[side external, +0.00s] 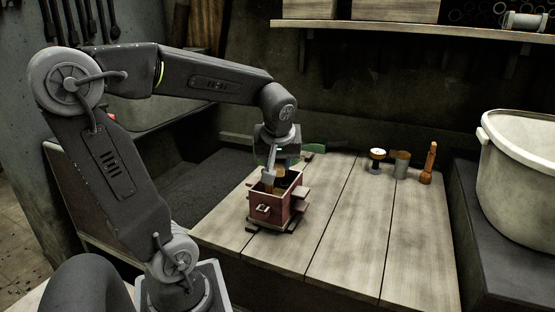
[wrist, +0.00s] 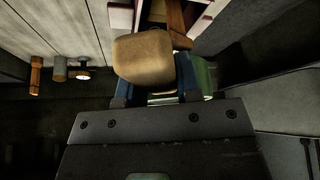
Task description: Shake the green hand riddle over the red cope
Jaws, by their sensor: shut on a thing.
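The red cope (side external: 270,211) stands on the wooden bench, open at the top; part of its pale-edged wall (wrist: 216,8) shows in the wrist view. My gripper (side external: 275,178) points down at the cope's opening. It is shut on a tan, rounded wooden piece (wrist: 143,58), whose lower end is at or inside the cope in the side view.
A dark cup with a pale top (side external: 377,158), a grey cylinder (side external: 401,164) and an orange-brown tool (side external: 428,164) stand at the back right of the bench (side external: 340,235). A white bucket (side external: 515,175) stands further right. A dark sand bin lies left. The bench's right front is clear.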

